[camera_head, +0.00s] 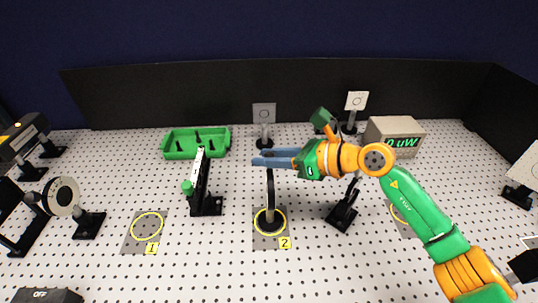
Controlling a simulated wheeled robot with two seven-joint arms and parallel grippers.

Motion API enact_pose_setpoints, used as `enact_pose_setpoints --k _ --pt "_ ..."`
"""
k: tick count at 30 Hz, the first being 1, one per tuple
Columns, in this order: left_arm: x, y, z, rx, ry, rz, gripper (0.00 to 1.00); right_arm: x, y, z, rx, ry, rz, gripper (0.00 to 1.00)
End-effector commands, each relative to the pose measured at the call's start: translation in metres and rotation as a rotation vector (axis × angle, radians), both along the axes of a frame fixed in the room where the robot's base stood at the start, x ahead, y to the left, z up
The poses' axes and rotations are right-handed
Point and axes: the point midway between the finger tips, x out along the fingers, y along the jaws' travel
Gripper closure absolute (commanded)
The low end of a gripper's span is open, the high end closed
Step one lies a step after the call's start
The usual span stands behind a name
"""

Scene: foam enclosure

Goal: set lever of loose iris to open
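A thin dark upright part (270,188), seen nearly edge-on, stands on a round base inside the yellow ring marked 2. It looks like the loose iris, but its lever cannot be made out. My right gripper (256,160) reaches in from the right with its blue fingers pointing left. In the picture the fingers lie just above the top of this part; whether they touch it is unclear. The gap between the fingers is too small to judge. My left gripper is out of view.
A green tray (166,147) lies at the back left. A black mount with a green knob (200,180) stands left of the iris, and another black mount (342,215) stands right. The ring marked 1 (147,213) is empty.

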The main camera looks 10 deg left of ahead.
Motion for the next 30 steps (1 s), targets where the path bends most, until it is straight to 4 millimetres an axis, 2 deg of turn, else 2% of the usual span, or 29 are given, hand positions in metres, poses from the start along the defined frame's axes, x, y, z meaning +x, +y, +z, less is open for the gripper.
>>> enact_pose_setpoints --k 1,2,3,30 --pt "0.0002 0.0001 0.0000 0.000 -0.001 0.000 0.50 0.0000 -0.0001 0.0000 0.000 0.000 0.000 0.89" --pt "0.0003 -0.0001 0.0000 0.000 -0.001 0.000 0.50 0.0000 -0.0001 0.0001 0.000 0.000 0.000 0.97" --pt "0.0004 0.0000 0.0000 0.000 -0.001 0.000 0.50 -0.0001 0.0000 0.0001 0.000 0.000 0.000 1.00" --pt "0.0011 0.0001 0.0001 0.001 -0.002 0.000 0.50 -0.0001 -0.0002 0.0002 0.000 0.000 0.000 1.00"
